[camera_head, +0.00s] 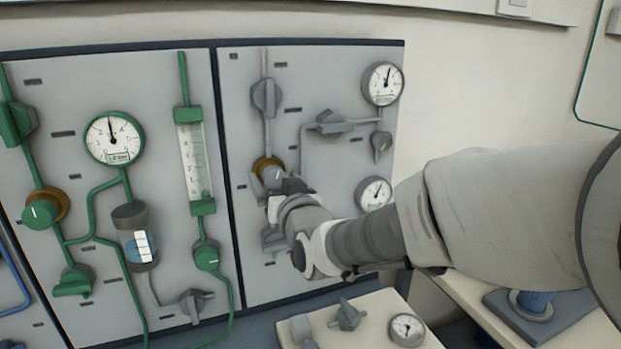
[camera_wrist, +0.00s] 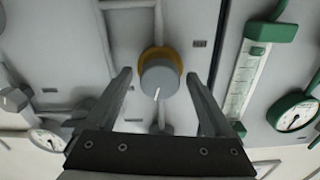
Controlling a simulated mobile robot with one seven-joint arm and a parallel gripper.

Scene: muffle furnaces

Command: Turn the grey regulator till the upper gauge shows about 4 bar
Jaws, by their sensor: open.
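The grey regulator (camera_head: 272,176) is a round grey knob with a white pointer line and a brass-coloured collar, on the right-hand grey panel. In the wrist view the regulator (camera_wrist: 160,80) lies between and just beyond the fingertips. My gripper (camera_wrist: 160,82) is open, one finger to each side of the knob, with no clear contact. In the head view my gripper (camera_head: 285,186) partly covers the knob's lower right. The upper gauge (camera_head: 382,83) is a white dial at the panel's top right, its needle pointing up and slightly right; its numbers are too small to read.
A lower gauge (camera_head: 374,194) sits behind my arm. Grey valve handles (camera_head: 266,97) and (camera_head: 331,122) are mounted above the regulator. A green-piped panel with a green knob (camera_head: 40,213) is to the left. A bench unit (camera_head: 380,310) stands below.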

